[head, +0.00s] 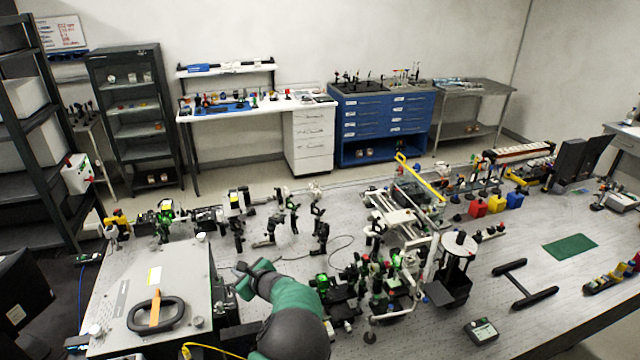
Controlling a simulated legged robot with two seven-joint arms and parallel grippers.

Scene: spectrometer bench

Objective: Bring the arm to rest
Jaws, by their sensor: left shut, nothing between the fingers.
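My left arm, green and dark grey, comes in from the bottom of the head view, left of centre. Its left gripper (243,268) is shut and empty. It is over the bench, close to the right edge of a large metal box (185,270) with a black handle (157,314). I cannot tell whether it touches anything there. My right gripper is not in view.
The optical bench (470,265) is crowded with mounts and posts in the middle, right beside my arm. A black stand (455,270) rises right of centre. Around the green mat (570,246) there is bare bench. A yellow cable (205,347) lies at the lower left.

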